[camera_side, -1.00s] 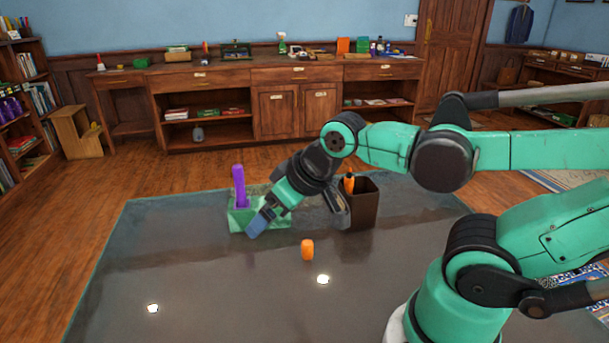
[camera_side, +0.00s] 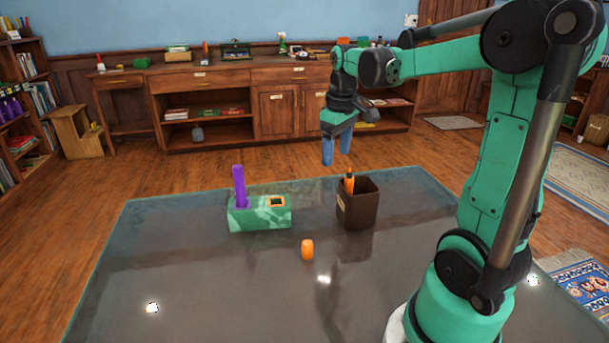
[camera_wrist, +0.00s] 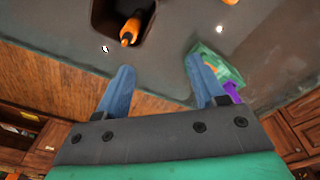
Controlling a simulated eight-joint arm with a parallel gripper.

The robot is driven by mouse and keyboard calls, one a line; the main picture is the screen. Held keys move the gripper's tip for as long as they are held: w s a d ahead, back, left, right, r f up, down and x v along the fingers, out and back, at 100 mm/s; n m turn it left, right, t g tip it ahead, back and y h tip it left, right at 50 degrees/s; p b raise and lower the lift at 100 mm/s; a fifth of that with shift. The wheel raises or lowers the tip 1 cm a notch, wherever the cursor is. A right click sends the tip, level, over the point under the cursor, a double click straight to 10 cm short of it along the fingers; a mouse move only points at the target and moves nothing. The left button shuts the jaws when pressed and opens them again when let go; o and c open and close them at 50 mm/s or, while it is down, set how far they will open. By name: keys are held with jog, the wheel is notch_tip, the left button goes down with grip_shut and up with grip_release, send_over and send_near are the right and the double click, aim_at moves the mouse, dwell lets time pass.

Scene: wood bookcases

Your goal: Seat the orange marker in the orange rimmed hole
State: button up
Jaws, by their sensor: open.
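The orange marker (camera_side: 349,184) stands leaning in a dark brown cup (camera_side: 359,212), its lower part hidden inside. It also shows in the wrist view (camera_wrist: 130,31). The green block (camera_side: 259,220) is left of the cup. Its orange rimmed hole (camera_side: 275,202) is empty, and a purple marker (camera_side: 239,186) stands upright at its left end. My gripper (camera_side: 336,157) is open and empty, fingers down, above the cup's height and apart from it. In the wrist view the blue fingertips (camera_wrist: 160,63) are spread, with the green block (camera_wrist: 222,66) partly behind the right finger.
The table's front and left are clear. Wooden cabinets (camera_side: 275,112) stand along the back wall, away from the table.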

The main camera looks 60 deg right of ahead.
aim_at(350, 170)
jog(key=d, duration=0.1)
jog(key=s+d, duration=0.1)
jog(key=d, duration=0.1)
jog(key=shift+s+d+f+g+y, duration=0.2)
jog(key=shift+d+g+y, duration=0.1)
jog(key=shift+g, duration=0.1)
jog(key=shift+s+d+f, duration=0.1)
jog(key=shift+d+f, duration=0.05)
jog(key=shift+f, duration=2.7)
grip_shut()
